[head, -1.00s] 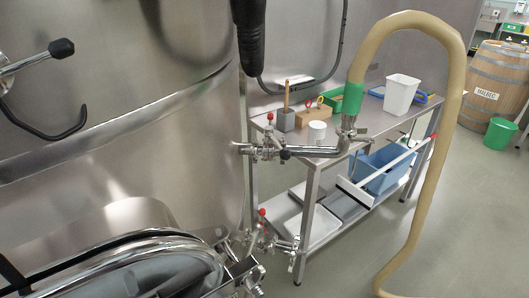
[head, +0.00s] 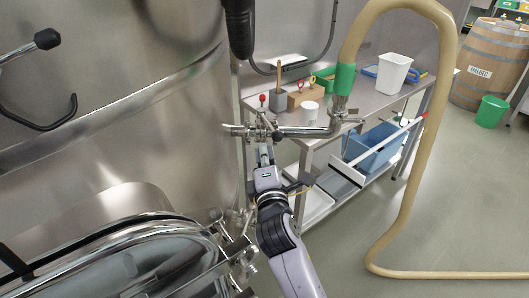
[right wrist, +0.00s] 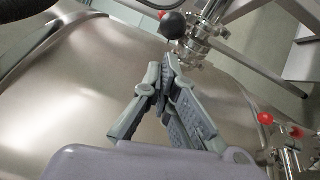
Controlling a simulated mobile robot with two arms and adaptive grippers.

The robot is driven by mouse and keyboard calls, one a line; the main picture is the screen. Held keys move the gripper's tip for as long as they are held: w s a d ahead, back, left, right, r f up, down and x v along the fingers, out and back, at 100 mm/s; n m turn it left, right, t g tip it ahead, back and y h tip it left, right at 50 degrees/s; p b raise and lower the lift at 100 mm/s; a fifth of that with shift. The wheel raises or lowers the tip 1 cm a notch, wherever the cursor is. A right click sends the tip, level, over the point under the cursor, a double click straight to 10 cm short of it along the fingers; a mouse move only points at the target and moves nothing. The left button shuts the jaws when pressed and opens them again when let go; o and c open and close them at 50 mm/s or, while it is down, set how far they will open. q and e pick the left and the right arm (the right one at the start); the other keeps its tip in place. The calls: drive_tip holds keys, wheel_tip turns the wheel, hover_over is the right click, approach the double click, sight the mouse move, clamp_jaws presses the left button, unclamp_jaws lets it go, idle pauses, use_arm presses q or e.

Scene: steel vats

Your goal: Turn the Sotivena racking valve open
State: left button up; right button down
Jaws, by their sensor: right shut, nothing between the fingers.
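A steel valve (head: 260,131) joins the vat wall to a horizontal pipe. A red-knobbed piece (head: 262,99) stands up from it, and a black ball (head: 277,136) sits at its front; the ball also shows in the right wrist view (right wrist: 173,25). No name is readable on the valve. My right gripper (head: 265,150) is just below the valve in the head view. In the wrist view its fingers (right wrist: 167,68) are shut and empty, their tips pointing towards the black ball and clamped fittings (right wrist: 195,45), seemingly apart from them. My left gripper is not in view.
The vat (head: 110,125) fills the left side. A beige hose (head: 418,150) with a green cuff (head: 344,79) rises from the pipe and loops to the floor. A steel table (head: 365,108) stands behind. A lower red-knobbed valve (right wrist: 266,119) shows in the wrist view.

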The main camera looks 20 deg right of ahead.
sight(270, 126)
drive_tip(key=x, duration=0.7)
drive_tip(key=shift+p, duration=0.3)
drive_tip(key=shift+d+n+y+p, duration=0.2)
drive_tip(key=shift+n+y+p, duration=0.1)
drive_tip(key=shift+y+p, duration=0.25)
